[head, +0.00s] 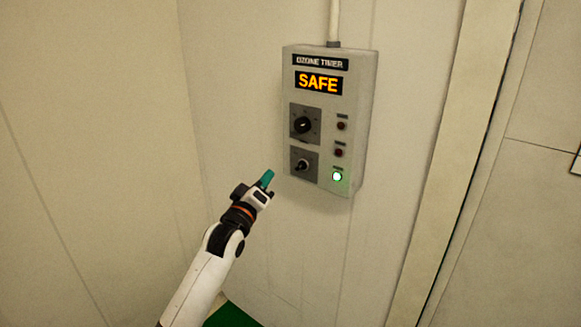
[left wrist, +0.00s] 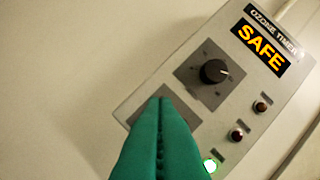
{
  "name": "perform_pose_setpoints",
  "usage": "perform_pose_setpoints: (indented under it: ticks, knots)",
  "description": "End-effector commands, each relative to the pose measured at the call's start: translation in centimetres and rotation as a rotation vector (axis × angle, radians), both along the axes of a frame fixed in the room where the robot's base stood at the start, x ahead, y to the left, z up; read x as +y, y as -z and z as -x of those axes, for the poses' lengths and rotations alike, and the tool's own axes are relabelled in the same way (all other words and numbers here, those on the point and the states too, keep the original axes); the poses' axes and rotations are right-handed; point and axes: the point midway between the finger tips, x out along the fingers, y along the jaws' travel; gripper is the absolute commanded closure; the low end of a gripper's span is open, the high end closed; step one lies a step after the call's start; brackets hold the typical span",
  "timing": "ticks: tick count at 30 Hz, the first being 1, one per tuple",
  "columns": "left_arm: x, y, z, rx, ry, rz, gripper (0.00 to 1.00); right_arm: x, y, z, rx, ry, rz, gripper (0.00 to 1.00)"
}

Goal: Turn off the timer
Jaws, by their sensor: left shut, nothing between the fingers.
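The ozone timer (head: 353,110) is a grey box on the wall in the head view, with a lit orange "SAFE" sign (head: 318,82). It has an upper black knob (head: 303,125) and a lower switch knob (head: 301,165) on dark plates. On its right side are two dark red lamps and a lit green lamp (head: 337,176). My left gripper (head: 267,178), with teal fingers, is shut and empty, just left of and below the lower knob. In the left wrist view the shut fingers (left wrist: 160,130) cover the lower knob; the upper knob (left wrist: 214,71) shows clear. I cannot tell whether the fingers touch the box.
A conduit pipe (head: 334,20) runs up the wall from the box top. A door frame (head: 430,170) stands to the right. The wall left of the box is bare. A green patch (head: 232,315) shows at the bottom.

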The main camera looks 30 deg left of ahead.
Motion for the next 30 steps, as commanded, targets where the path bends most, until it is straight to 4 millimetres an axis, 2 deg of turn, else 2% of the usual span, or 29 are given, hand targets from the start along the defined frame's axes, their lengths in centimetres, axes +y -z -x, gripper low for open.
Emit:
perform_pose_setpoints:
  ticks: [5, 19, 24, 30]
  knots:
    - [0.3, -0.6, -1.4, 0.001, -0.001, 0.0, 1.0, 0.0, -0.6, 0.0, 0.0, 0.0, 0.0, 0.64]
    - [1.7, -2.7, -9.8, 0.002, -0.002, 0.0, 1.0, 0.0, -3.4, -0.4, -0.006, 0.0, 0.0, 0.64]
    - [-0.3, -0.6, -9.5, 0.003, 0.001, 0.003, 1.0, 0.0, -4.5, -0.6, -0.008, 0.001, -0.001, 0.64]
    - [-1.2, 0.4, -9.4, 0.002, 0.001, -0.001, 1.0, 0.0, -4.8, -0.6, -0.008, 0.0, -0.001, 0.64]
